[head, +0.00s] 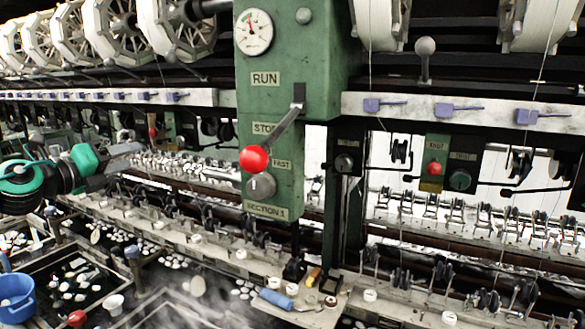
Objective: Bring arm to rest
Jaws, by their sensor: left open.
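My left arm reaches in from the left edge. Its left gripper (126,160) is open and appears empty, in front of the reeling machine and well left of the green control panel (272,100). A lever with a red ball knob (254,159) slants down and left across that panel, its knob near the FAST mark and below STOP. The gripper and the knob are clearly apart. My right gripper is not in view.
A pale ledge with several small white cups (197,238) runs below the gripper. Basins with white cocoons (75,280) and a blue bucket (15,297) are at the lower left. Reels (120,28) hang above. A small red button (434,168) is to the right.

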